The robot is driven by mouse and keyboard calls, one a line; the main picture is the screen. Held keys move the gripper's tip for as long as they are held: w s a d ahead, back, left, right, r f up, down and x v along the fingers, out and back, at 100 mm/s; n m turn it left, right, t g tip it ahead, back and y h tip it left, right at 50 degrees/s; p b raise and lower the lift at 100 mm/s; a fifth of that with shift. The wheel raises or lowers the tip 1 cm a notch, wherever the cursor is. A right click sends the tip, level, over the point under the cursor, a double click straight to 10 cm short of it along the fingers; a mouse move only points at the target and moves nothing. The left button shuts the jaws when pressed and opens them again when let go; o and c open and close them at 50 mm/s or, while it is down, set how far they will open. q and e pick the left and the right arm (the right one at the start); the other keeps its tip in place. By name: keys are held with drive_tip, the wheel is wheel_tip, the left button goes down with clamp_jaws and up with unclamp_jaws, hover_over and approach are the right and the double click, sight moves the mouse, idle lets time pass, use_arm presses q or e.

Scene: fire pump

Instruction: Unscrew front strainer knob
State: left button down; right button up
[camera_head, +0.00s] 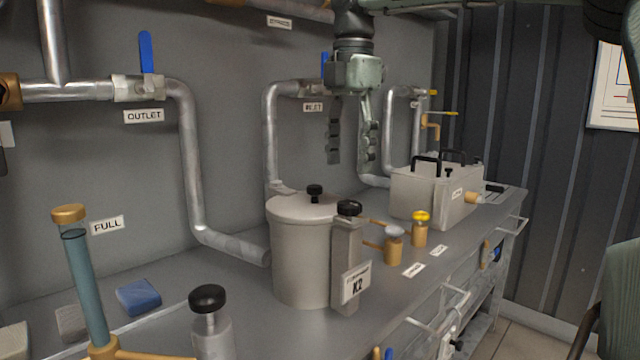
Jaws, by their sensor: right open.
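My right gripper (352,157) points straight down from the top of the view. Its two fingers are spread apart, with nothing between them. It appears above the grey cylindrical tank (300,245), whose lid has a small black knob (315,191). A larger black knob (349,208) tops the grey post at the tank's side, marked K2. To the right stands a grey box (424,198) with two black handles and a small black knob (449,173). No readable label shows which knob is the front strainer's. My left gripper is not in view.
Metal pipes (190,150) run along the wall behind the bench. Brass valves with a grey cap (394,245) and a yellow cap (420,229) stand between tank and box. Another black knob (207,298) and a blue-green tube (85,285) stand at the front left.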

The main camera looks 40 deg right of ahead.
sight(349, 202)
drive_tip(key=shift+w, duration=0.15)
drive_tip(key=shift+f, duration=0.25)
drive_tip(key=f, duration=0.6)
drive_tip(key=shift+s+f, duration=0.35)
drive_tip(key=shift+f, duration=0.05)
drive_tip(key=shift+c, duration=0.6)
drive_tip(key=c, duration=1)
drive_tip(key=shift+c, duration=0.2)
